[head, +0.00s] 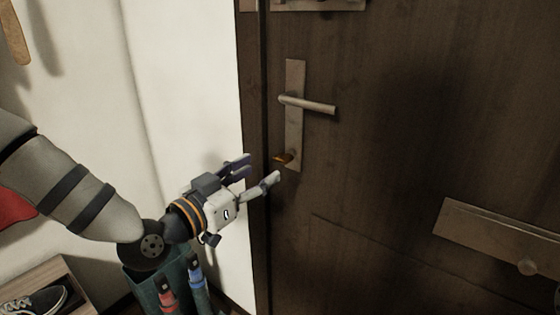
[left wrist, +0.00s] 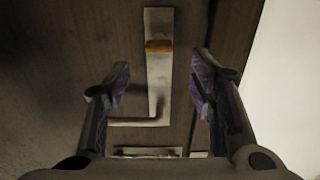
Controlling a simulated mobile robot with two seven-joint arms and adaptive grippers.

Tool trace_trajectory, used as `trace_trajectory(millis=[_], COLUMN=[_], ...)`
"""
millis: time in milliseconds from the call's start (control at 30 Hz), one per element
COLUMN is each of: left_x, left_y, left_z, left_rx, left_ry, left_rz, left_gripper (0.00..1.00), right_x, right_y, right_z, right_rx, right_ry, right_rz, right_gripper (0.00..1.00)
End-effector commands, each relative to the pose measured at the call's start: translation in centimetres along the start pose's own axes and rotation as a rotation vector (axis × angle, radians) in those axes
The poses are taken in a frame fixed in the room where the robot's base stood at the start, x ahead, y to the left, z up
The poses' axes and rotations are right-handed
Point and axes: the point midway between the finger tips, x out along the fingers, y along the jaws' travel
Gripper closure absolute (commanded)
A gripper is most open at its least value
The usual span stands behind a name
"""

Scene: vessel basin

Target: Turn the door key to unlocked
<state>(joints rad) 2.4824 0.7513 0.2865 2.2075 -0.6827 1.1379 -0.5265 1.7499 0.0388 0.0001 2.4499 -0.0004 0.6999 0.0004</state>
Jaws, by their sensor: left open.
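The door key (head: 283,159) is a small orange-brown piece at the bottom of a metal lock plate (head: 294,130) on a dark wooden door. It lies roughly horizontal in the head view. A lever handle (head: 310,104) sits above it on the same plate. My left gripper (head: 262,170) is open and empty, just left of and slightly below the key, apart from it. In the left wrist view the key (left wrist: 159,46) shows beyond the two spread fingers, between them and farther up the picture. The lock's keyhole is hidden by the key. My right gripper does not show.
A metal mail-slot plate (head: 495,235) is at the door's lower right. A white wall (head: 190,80) borders the door frame. A teal bin (head: 140,283) with umbrellas and a shelf with a shoe (head: 38,302) stand at the lower left.

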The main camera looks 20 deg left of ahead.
Motion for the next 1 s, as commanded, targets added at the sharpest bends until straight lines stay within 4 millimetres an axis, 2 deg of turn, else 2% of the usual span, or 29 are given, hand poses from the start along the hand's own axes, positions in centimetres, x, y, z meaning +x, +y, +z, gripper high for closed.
trace_trajectory(millis=[33, 100, 300, 467, 700, 900, 933, 1000], left_x=[1.4, 3.3, 7.3, 8.7, 8.7, 8.7, 8.7, 8.7], left_y=[0.0, 0.1, 0.0, 0.1, 0.1, 0.1, 0.1, 0.1], left_z=[0.9, 0.9, 0.7, 0.5, 0.3, 0.3, 0.3, 0.3], left_rx=[-0.001, -0.001, -0.002, -0.002, -0.002, -0.002, -0.002, -0.002], left_ry=[-0.011, -0.011, -0.009, -0.007, -0.005, -0.006, -0.006, -0.006], left_rz=[0.002, 0.001, 0.000, 0.001, 0.001, 0.001, 0.001, 0.001], left_gripper=[0.50, 0.50, 0.50, 0.50, 0.50, 0.95, 0.98, 0.98], right_x=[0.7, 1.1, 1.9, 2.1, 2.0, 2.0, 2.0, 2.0], right_y=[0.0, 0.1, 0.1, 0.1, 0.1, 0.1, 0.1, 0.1], right_z=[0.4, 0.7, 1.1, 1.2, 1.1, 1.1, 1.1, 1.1], right_rx=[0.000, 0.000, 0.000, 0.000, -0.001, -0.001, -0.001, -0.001], right_ry=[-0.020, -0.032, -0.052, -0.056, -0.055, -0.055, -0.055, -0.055], right_rz=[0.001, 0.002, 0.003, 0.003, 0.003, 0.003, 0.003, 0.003], right_gripper=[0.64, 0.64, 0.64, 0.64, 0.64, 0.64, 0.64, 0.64])
